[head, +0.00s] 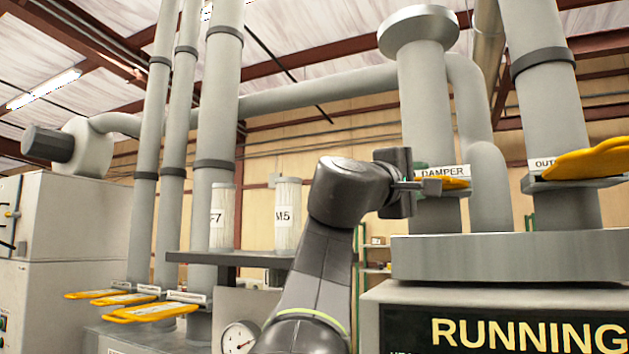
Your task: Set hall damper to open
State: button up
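A slide plate with a yellow handle (455,184) sits in a flange on the grey vertical pipe (423,95) right of centre. Its white label (446,171) reads "DAMPER"; anything left of that word is hidden by my gripper. My gripper (430,185) is at the left end of this yellow handle and covers part of it. Its dark fingers are seen nearly side-on, so I cannot tell whether they are open, shut or touching the handle. How far the plate is pushed in or drawn out is hard to see.
Another yellow handle (592,158), labelled "OUT" in part, sticks out at the right. Several yellow handles (150,312) are low on the left pipes. White filter cylinders (287,214) stand on a dark shelf (215,258) left of my arm. A "RUNNING" display (520,334) is lower right.

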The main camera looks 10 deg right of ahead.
jog(key=p+x, duration=0.1)
jog(key=x, duration=0.4)
jog(key=shift+w+a, duration=0.1)
jog(key=shift+a, duration=0.15)
grip_shut()
jog(key=shift+r, duration=0.15)
